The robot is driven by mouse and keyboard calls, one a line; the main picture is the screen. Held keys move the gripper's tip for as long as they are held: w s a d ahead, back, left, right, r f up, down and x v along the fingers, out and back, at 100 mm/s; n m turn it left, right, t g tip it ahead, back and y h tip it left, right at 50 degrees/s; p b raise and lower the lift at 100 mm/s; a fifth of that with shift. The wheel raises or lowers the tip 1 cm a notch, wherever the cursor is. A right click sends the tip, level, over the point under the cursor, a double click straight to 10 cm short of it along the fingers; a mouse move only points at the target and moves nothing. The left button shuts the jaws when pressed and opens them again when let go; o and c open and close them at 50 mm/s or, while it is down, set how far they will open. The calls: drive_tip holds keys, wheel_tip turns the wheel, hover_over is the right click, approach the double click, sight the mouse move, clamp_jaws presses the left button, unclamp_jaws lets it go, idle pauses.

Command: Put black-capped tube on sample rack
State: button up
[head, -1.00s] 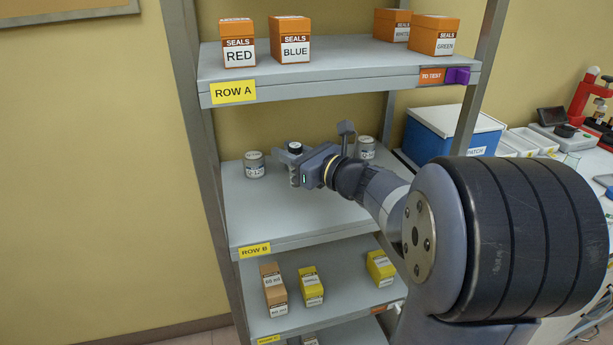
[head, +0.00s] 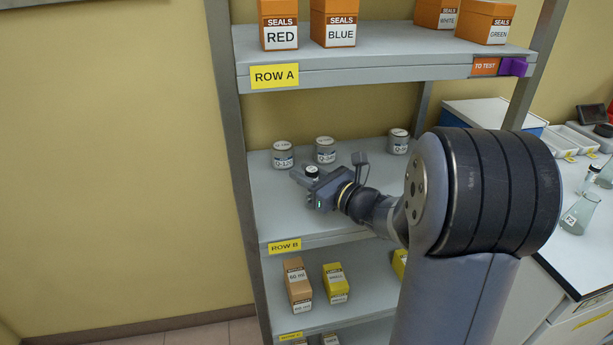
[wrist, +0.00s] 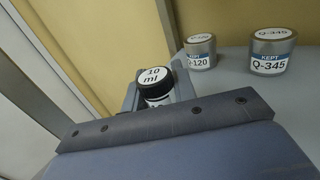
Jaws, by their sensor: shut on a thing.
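The black-capped tube (wrist: 155,85) is in my gripper (wrist: 152,95), with "10 ml" on its cap in the wrist view. In the head view the tube's black top (head: 312,171) shows just beyond my gripper (head: 306,179). The gripper is shut on the tube over the front part of the ROW B shelf (head: 285,222), in front of the grey cans. The tube's lower part is hidden by the gripper. I cannot make out a sample rack in either view.
Three grey cans stand behind on ROW B: a left can (head: 283,155), a middle can (head: 325,150) and a right can (head: 398,142). Seal boxes (head: 333,22) stand above; small yellow boxes (head: 335,283) below. A bench with flasks (head: 580,213) stands at right.

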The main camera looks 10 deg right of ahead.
drive_tip(key=shift+f, duration=0.1)
drive_tip(key=shift+f, duration=0.15)
drive_tip(key=o, duration=0.9)
drive_tip(key=shift+o, duration=0.2)
drive_tip(key=shift+r, duration=0.3)
drive_tip(key=v, duration=1.2)
drive_tip(key=shift+f, duration=0.1)
